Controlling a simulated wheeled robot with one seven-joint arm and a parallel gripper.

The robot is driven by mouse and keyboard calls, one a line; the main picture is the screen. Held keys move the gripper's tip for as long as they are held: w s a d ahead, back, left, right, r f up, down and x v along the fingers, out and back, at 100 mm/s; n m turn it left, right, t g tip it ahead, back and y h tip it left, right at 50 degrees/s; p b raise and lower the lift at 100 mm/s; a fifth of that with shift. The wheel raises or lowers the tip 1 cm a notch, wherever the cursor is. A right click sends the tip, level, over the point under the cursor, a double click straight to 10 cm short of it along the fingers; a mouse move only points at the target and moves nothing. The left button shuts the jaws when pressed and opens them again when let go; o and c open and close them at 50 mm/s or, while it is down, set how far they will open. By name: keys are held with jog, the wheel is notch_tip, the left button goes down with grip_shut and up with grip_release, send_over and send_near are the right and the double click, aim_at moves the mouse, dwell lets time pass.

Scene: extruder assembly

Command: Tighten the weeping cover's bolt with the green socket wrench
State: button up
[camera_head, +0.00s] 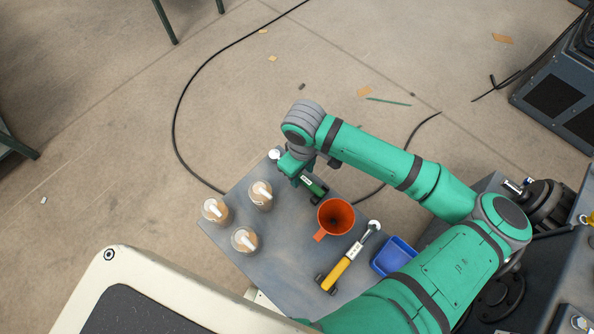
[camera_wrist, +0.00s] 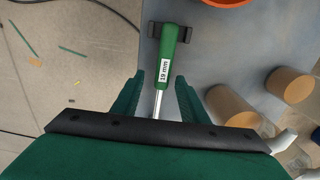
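The green socket wrench (camera_wrist: 169,48) has a white "19 mm" label on its handle and a bare metal shank. Its handle end lies at a dark holder (camera_wrist: 186,32) on the table's edge; in the head view the wrench (camera_head: 316,189) is partly hidden by my arm. My gripper (camera_wrist: 161,90) is open, with one finger on each side of the wrench; a gap shows between the left finger and the handle. In the head view my gripper (camera_head: 294,168) is over the table's far edge. I cannot make out the weeping cover or its bolt.
The grey table (camera_head: 285,235) holds an orange funnel (camera_head: 335,217), a yellow-handled wrench (camera_head: 340,268), a blue bin (camera_head: 393,255) and three brown jars, one of them (camera_head: 244,240) nearest me. Dark machinery (camera_head: 545,205) stands at the right. Cables lie on the floor.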

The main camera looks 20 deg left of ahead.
aim_at(301, 176)
jog(key=shift+s+a+f, duration=0.1)
jog(key=shift+a, duration=0.1)
jog(key=shift+d, duration=0.3)
grip_shut()
jog(key=shift+a+r, duration=0.15)
jog(key=shift+r, duration=0.35)
notch_tip(301, 176, up, 9)
